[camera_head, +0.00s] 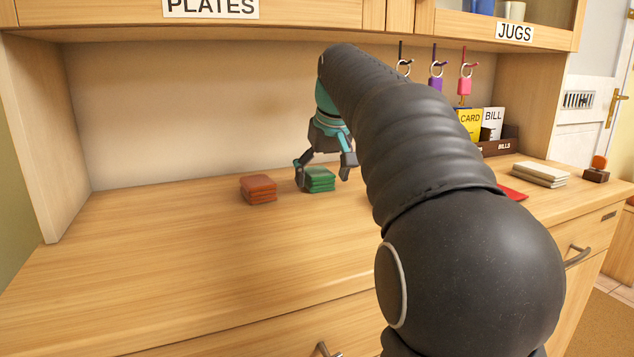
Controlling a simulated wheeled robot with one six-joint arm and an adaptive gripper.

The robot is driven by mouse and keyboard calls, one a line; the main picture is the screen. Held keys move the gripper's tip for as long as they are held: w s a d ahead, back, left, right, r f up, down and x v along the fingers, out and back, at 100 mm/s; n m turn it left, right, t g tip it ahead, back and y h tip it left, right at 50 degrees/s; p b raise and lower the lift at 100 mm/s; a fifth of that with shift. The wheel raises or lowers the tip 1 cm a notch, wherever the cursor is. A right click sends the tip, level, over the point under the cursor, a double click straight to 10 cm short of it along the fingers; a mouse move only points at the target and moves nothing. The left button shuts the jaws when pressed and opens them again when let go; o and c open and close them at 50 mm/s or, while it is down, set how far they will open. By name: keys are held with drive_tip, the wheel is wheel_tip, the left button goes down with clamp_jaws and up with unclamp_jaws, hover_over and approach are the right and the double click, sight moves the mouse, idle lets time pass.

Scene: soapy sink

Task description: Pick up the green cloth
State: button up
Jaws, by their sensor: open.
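The green cloth (320,181) is a folded, layered stack lying on the wooden counter near the middle of the view. My gripper (325,175) is open and points down over it, with one finger at the cloth's left side and the other above its right side. Nothing appears held. I cannot tell whether the fingers touch the cloth.
An orange-red folded cloth (257,189) lies just left of the green one. My arm hides part of the counter at right. A red item (512,193), a pale stack (540,174) and a stamp-like object (597,170) lie further right. The counter (150,260) is clear at front left.

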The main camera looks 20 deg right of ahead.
drive_tip(key=shift+f, duration=0.15)
drive_tip(key=c, duration=1.1)
